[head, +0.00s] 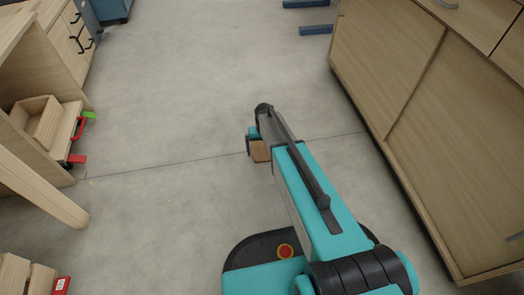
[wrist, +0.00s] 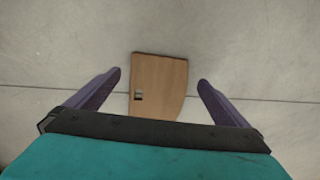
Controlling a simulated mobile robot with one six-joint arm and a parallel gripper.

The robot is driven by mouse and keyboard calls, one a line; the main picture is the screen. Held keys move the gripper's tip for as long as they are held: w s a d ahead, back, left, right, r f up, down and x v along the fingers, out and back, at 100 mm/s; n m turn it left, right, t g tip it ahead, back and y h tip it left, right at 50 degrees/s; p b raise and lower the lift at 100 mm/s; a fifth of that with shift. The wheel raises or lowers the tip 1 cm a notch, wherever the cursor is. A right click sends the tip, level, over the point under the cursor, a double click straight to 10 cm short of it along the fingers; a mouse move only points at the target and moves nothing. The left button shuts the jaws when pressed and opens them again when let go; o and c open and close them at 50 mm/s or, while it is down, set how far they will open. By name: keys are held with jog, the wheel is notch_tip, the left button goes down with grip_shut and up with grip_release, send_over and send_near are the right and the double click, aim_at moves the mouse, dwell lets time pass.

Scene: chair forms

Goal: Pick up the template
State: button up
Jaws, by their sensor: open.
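The template (wrist: 160,80) is a flat light-brown wooden piece with one curved edge and a small dark square notch or mark near its lower left. In the wrist view it lies between the two open fingers of my gripper (wrist: 160,83), with a gap on each side. Its lower end reaches close to the dark palm. In the head view a small part of the template (head: 260,151) shows beside my arm; the arm hides the rest. I cannot tell its height above the floor.
A wooden cabinet (head: 400,80) stands along the right. At the left are a workbench with a wooden box (head: 36,118), red and green clamps (head: 76,158), and a slanted wooden leg (head: 40,188). The grey concrete floor (head: 190,90) between them is clear.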

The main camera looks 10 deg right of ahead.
jog(key=shift+f+b, duration=0.55)
jog(key=shift+f, duration=0.75)
jog(key=shift+c, duration=0.4)
jog(key=c, duration=1)
jog(key=shift+c, duration=0.2)
jog(key=shift+r, duration=0.15)
